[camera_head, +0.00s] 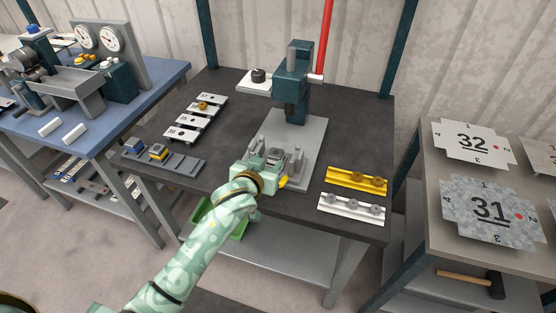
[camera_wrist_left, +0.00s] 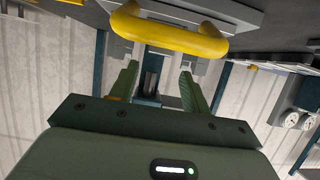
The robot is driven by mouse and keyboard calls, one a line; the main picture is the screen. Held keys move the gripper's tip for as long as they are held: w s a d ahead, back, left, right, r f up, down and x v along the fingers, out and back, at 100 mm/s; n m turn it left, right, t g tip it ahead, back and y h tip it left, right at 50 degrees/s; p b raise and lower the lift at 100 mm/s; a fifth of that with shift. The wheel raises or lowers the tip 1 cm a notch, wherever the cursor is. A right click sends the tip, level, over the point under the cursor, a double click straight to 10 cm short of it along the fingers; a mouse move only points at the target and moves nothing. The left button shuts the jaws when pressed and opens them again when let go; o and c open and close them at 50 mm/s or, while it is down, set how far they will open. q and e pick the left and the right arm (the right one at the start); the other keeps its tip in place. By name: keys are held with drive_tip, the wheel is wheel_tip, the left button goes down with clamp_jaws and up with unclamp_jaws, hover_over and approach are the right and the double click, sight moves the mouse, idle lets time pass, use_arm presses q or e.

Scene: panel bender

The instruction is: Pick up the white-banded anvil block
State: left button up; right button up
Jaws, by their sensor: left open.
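My left gripper (camera_head: 282,157) is open over the front of the grey press bed (camera_head: 310,135). Its two fingers also show in the left wrist view (camera_wrist_left: 160,75), spread apart with nothing clearly held between them. A small grey block-like part (camera_head: 274,154) shows by the fingers, partly hidden by the gripper. I cannot tell whether it is the anvil block, and I make out no white band. A yellow handle (camera_head: 284,183) is beside the gripper; in the wrist view the handle (camera_wrist_left: 170,32) looms close, in front of a pale grey part. My right gripper is not in view.
The teal press (camera_head: 291,85) with its red lever stands behind the gripper. A grey tray (camera_head: 185,164) with blue and yellow-banded blocks lies left. Yellow (camera_head: 356,180) and white (camera_head: 351,207) rails lie right. The dark tabletop (camera_head: 235,105) has free room at the back left.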

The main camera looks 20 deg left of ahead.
sight(274, 156)
use_arm(q)
drive_tip(key=shift+x, duration=1.2)
drive_tip(key=b+x, duration=0.1)
drive_tip(key=x, duration=0.1)
drive_tip(key=b+x, duration=0.2)
drive_tip(key=x, duration=0.1)
drive_tip(key=shift+f, duration=0.45)
drive_tip(key=shift+w, duration=0.15)
drive_tip(key=shift+r, duration=0.15)
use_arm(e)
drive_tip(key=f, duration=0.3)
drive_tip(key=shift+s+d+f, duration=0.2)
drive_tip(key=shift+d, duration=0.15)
use_arm(q)
drive_tip(key=c, duration=1)
